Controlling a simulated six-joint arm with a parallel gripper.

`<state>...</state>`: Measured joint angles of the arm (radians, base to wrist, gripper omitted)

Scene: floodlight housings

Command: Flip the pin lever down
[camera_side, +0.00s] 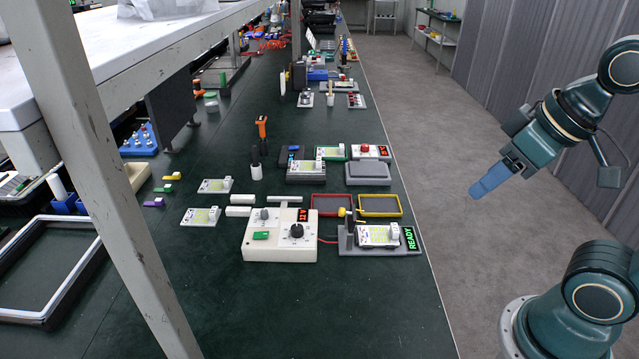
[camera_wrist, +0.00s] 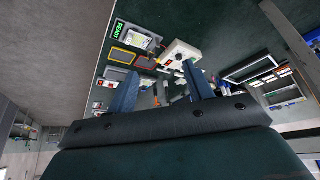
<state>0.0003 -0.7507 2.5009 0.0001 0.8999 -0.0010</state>
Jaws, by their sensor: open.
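The grey test fixture (camera_side: 350,248) stands near the right edge of the green bench, with a white-and-grey housing (camera_side: 378,235) lying on it. A green READY display (camera_side: 409,238) is at its right end and also shows in the wrist view (camera_wrist: 117,31). A small yellow-topped lever (camera_side: 346,213) stands at the fixture's left end, raised above the housing; its exact angle is too small to tell. My gripper (camera_side: 474,192) has blue fingers, spread apart and empty in the wrist view (camera_wrist: 160,68). It hangs beyond the bench edge, well apart from the lever.
A white control box (camera_side: 270,250) with a black knob stands left of the fixture. Red (camera_side: 332,196) and yellow (camera_side: 396,196) framed trays lie behind it. A slanted grey post (camera_side: 100,150) crosses the side view at left. The air between my gripper and the fixture looks clear.

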